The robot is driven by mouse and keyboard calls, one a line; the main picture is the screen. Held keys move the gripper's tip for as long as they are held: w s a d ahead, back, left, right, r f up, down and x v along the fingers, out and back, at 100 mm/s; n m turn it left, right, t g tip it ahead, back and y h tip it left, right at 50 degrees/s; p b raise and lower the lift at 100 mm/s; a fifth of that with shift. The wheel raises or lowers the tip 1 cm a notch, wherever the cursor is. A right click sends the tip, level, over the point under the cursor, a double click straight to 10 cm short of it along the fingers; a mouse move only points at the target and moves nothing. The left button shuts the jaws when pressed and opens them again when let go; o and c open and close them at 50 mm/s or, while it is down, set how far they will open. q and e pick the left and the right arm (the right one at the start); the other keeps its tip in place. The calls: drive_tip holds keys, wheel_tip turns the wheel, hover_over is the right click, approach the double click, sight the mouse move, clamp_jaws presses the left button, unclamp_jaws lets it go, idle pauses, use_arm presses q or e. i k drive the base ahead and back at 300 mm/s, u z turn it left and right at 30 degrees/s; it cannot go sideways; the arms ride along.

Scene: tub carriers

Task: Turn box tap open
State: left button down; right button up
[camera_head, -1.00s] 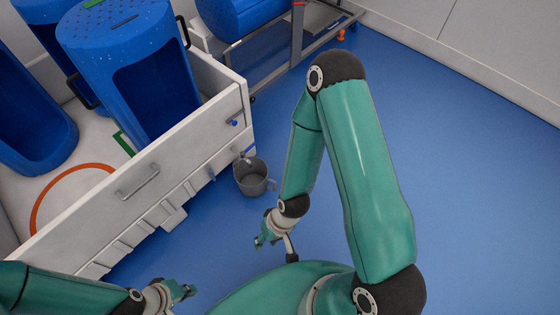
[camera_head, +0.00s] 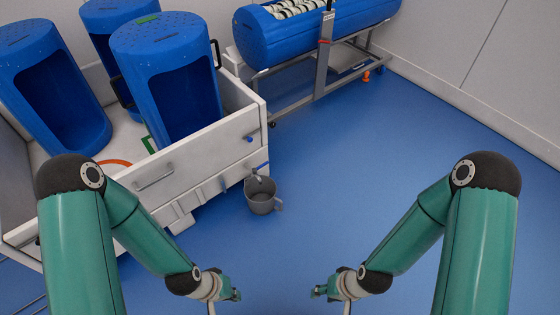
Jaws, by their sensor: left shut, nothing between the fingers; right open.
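The white box (camera_head: 205,158) stands at the left and holds blue tubs. A small tap with a blue lever (camera_head: 262,167) sits low at the box's right corner, above a grey bucket (camera_head: 262,197) on the floor. Its exact lever angle is too small to tell. A separate blue knob (camera_head: 249,139) is higher on the box's front wall. My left gripper (camera_head: 237,294) is shut and empty, in front of the bucket and low in the view. My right gripper (camera_head: 317,292) is open and empty, to the right of it. Both are apart from the tap and bucket.
Blue tubs (camera_head: 168,80) stand in the box, with an orange hose (camera_head: 115,162) beside them. A metal handle (camera_head: 155,180) juts from the box front. A blue drum (camera_head: 300,35) lies on a wheeled metal frame behind. The blue floor (camera_head: 400,135) at right is clear.

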sight(254, 170)
drive_tip(key=z, duration=0.3)
drive_tip(key=i, duration=1.85)
drive_tip(key=u, duration=0.7)
drive_tip(key=k, duration=0.85)
drive_tip(key=u, duration=0.2)
drive_tip(key=i, duration=0.85)
drive_tip(key=z, duration=0.05)
